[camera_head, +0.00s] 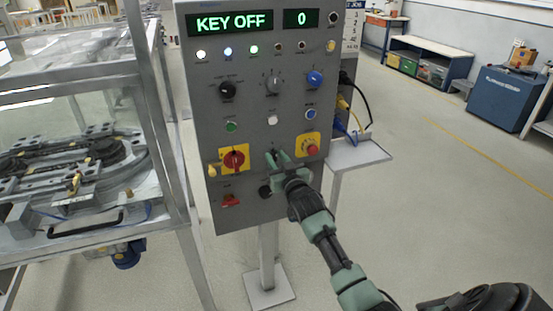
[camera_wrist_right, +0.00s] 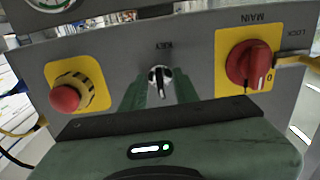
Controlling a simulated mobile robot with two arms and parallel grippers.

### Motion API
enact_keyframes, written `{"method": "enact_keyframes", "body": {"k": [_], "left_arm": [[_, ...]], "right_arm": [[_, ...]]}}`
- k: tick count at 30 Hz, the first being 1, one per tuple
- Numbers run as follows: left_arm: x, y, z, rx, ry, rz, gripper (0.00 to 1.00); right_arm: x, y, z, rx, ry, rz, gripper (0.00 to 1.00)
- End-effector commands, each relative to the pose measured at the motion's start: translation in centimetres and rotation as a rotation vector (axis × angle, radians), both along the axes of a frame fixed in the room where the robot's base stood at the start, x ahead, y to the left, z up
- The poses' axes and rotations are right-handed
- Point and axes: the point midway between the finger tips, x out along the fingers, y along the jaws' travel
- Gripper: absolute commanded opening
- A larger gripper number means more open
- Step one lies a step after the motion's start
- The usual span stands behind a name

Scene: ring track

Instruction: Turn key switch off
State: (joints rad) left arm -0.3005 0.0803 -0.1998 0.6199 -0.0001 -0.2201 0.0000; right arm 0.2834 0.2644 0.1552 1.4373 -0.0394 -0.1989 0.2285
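The key switch (camera_wrist_right: 159,82) is a small dark round switch with a silver key lever, under a KEY label on the grey control panel (camera_head: 207,130). The panel's green display (camera_head: 235,22) reads KEY OFF. My right gripper (camera_head: 278,157) is at the lower middle of the panel. In the right wrist view, my right gripper's green fingers (camera_wrist_right: 159,92) stand one on each side of the key switch, with gaps between them and the lever, so it is open. In the head view the gripper largely covers the switch. My left gripper is not in view.
A red main switch (camera_head: 234,159) on a yellow plate is left of the gripper. A red emergency button (camera_head: 312,150) on yellow is right of it. A glazed machine (camera_head: 75,190) stands at the left. The floor at right is open.

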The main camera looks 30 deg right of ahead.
Motion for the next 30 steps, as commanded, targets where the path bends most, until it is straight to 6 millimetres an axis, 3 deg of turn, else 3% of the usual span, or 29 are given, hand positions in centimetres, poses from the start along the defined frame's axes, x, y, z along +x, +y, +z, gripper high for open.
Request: {"method": "enact_keyframes", "body": {"k": [8, 19, 30], "left_arm": [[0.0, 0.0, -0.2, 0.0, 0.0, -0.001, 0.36], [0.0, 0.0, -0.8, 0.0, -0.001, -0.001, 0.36], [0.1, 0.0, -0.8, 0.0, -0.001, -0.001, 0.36]], "right_arm": [[-1.2, 0.3, -0.1, 0.001, -0.001, 0.001, 0.3], [-6.8, 1.7, -0.1, 0.0, 0.0, 0.0, 0.3], [-7.6, 1.8, 0.0, 0.0, 0.0, 0.0, 0.3]]}}
